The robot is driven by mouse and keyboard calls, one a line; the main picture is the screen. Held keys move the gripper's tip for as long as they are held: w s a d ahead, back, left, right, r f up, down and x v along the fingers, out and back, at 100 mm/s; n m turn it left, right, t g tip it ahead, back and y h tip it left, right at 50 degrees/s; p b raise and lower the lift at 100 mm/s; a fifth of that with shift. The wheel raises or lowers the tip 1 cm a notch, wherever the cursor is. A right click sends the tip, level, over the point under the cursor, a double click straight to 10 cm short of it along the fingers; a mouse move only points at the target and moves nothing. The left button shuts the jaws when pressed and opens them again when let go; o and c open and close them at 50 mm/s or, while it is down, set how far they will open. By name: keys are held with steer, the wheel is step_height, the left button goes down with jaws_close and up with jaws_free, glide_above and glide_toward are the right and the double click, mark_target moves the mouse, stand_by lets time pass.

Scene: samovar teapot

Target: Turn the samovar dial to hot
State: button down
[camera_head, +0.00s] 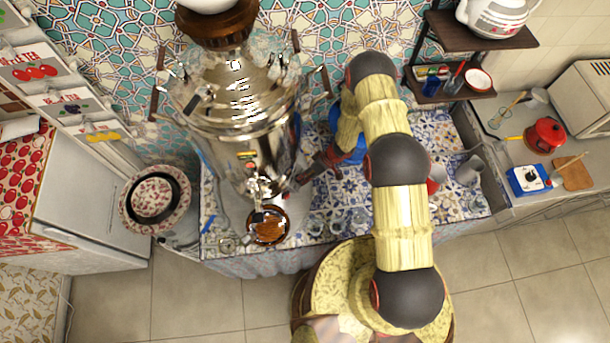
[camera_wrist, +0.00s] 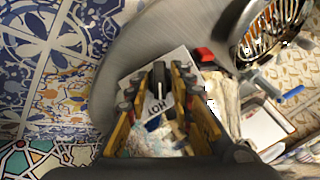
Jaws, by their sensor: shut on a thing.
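The large silver samovar (camera_head: 245,115) stands on the tiled counter in the head view. Its curved metal side (camera_wrist: 125,60) fills the upper middle of the wrist view. The black dial (camera_wrist: 159,77) sits on a pale label plate that shows the word HOT and a small blue mark. My gripper (camera_wrist: 158,84) has its fingers closed on both sides of the dial. In the head view my gripper (camera_head: 305,175) reaches the samovar's lower right side, and the dial cannot be made out there. The dial's exact pointing direction is hard to tell.
A small red part (camera_wrist: 204,54) shows beside the plate. A brown bowl (camera_head: 268,226) is below the samovar's tap. Patterned bowls (camera_head: 140,205) are at the left. A blue object (camera_head: 345,145) lies close behind my arm. A shelf (camera_head: 480,35) is at the upper right.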

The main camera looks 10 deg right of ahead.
steer(key=shift+w, duration=0.1)
stand_by(0.3)
steer(key=c, duration=1.8)
jaws_free()
steer(key=shift+c, duration=0.2)
steer(key=shift+r, duration=0.1)
steer(key=v, duration=1.1)
steer(key=shift+d+r, duration=0.3)
